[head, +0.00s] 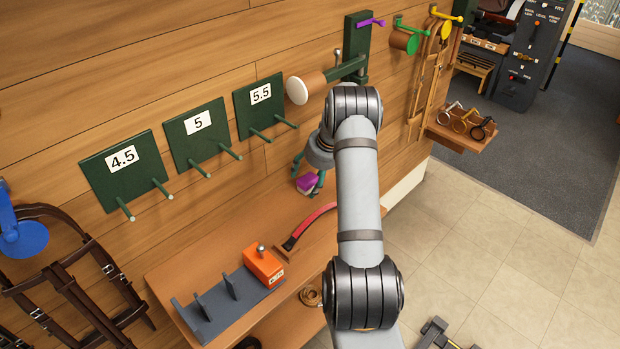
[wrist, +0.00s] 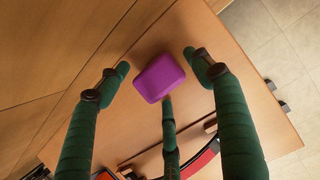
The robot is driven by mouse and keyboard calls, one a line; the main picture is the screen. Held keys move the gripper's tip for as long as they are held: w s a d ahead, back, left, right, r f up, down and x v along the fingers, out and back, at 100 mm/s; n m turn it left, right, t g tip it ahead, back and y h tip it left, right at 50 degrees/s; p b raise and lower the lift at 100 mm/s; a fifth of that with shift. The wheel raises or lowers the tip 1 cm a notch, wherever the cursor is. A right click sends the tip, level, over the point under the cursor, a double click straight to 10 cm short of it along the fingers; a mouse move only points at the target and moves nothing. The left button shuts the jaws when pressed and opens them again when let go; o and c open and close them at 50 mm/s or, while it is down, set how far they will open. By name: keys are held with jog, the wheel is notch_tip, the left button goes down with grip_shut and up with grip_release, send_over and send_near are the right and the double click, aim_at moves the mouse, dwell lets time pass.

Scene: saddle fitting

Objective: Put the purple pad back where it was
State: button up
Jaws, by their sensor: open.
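The purple pad (head: 307,184) is a small rounded block near the far end of the wooden bench in the head view. My gripper (head: 308,177) is around it, its dark green fingers spread. In the wrist view the pad (wrist: 159,77) lies between the open fingertips (wrist: 156,62). Gaps show between the pad and the two upper fingers; the lower fingertip is close to its bottom edge, and I cannot tell whether they touch. The pad's underside is hidden. A purple peg (head: 370,22) sticks out near the top of a green wall post (head: 356,50), empty.
The bench (head: 215,240) also holds a red curved strap (head: 310,225), an orange block (head: 263,266) and a grey slotted rack (head: 230,301). Green numbered plates with pegs (head: 197,134) and a white-faced roll (head: 298,90) jut from the wall. Tiled floor lies right.

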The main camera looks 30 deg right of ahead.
jog(key=shift+r, duration=0.1)
jog(key=shift+r, duration=0.25)
jog(key=v, duration=1.1)
jog(key=shift+s+r, duration=0.2)
jog(key=shift+r, duration=0.05)
jog(key=shift+d, duration=0.15)
dwell(0.4)
